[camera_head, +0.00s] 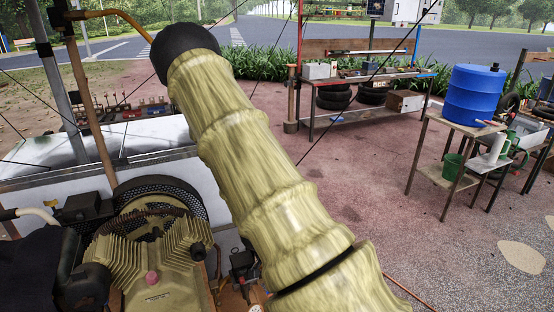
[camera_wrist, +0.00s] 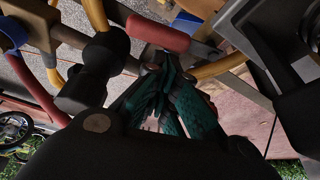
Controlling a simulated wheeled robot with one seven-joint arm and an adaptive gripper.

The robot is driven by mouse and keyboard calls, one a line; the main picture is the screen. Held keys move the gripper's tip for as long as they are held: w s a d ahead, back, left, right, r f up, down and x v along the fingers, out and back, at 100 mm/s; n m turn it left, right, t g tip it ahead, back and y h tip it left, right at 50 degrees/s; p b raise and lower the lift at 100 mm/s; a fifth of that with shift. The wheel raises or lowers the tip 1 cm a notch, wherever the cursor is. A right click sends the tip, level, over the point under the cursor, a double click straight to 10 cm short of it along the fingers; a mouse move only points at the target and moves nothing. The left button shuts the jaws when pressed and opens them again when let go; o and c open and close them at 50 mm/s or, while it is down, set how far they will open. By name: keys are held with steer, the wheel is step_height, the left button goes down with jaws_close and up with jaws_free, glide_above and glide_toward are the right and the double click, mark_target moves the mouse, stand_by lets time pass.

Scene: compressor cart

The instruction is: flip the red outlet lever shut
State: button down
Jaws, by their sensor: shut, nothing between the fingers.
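In the wrist view, the red lever (camera_wrist: 158,33) is a rounded red handle near the top middle, lying across the picture. My gripper (camera_wrist: 158,78) points up toward it with its teal-padded fingers together and nothing between them. The fingertips are just below the lever in the picture. I cannot tell whether they touch it. In the head view, the compressor (camera_head: 150,255) with its finned, tan pump is at the lower left. I cannot make out the lever or my gripper there; my sleeved arm covers the middle of the view.
In the wrist view, a black knobbed fitting (camera_wrist: 95,72) is left of the fingers, and yellow pipes and a red hose (camera_wrist: 35,92) run close by. In the head view, a blue drum (camera_head: 472,95) stands on a table at right, and a workbench (camera_head: 365,78) stands behind. Open paving lies between.

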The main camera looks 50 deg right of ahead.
step_height(320, 180, up, 9)
steer(key=b, duration=0.1)
steer(key=shift+r+b, duration=0.2)
steer(key=shift+b, duration=0.1)
stand_by(0.8)
steer(key=shift+d, duration=0.1)
stand_by(0.5)
